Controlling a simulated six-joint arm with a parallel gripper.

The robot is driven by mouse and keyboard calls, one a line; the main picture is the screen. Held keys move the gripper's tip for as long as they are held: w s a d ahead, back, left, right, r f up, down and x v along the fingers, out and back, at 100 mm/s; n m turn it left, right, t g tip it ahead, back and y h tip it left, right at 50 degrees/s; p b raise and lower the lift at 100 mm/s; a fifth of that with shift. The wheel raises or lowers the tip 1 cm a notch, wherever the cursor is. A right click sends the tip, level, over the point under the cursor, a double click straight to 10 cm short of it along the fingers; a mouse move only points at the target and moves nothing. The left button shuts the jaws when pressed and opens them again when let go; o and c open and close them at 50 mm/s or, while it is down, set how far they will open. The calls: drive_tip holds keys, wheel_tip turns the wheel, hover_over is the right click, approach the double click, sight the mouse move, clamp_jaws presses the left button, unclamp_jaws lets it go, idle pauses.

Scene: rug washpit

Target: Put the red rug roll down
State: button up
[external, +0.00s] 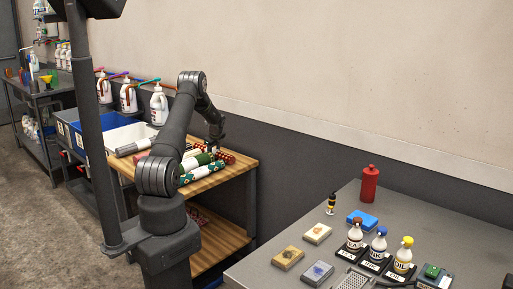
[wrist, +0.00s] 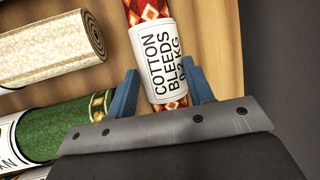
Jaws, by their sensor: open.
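The red rug roll (wrist: 147,10) has an orange-and-white pattern and a white label reading "COTTON BLEEDS". It lies on the wooden shelf top (wrist: 212,35). In the wrist view my gripper (wrist: 162,88) is open, with one blue finger on each side of the labelled part. I cannot tell whether either finger touches the roll. The roll's near end is hidden behind the gripper body. In the external view my gripper (external: 213,145) is low over the rolls on the wooden-topped cart, and part of the red roll (external: 227,157) shows beside it.
A cream rug roll (wrist: 50,47) and a green rug roll (wrist: 55,130) lie left of the red one. A grey bench (external: 330,235) at right holds bottles, a red canister (external: 369,184) and blocks.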

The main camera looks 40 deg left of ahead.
drive_tip(key=shift+x, duration=0.8)
drive_tip(key=c, duration=0.9)
drive_tip(key=shift+o, duration=0.2)
drive_tip(key=shift+r, duration=0.55)
drive_tip(key=r, duration=0.2)
drive_tip(key=d+r, duration=0.1)
drive_tip(key=shift+w+d+r, duration=0.15)
drive_tip(key=shift+r, duration=0.25)
drive_tip(key=d+r, duration=0.6)
drive_tip(key=d, duration=0.4)
drive_tip(key=shift+w+d, duration=0.2)
drive_tip(key=shift+w, duration=0.15)
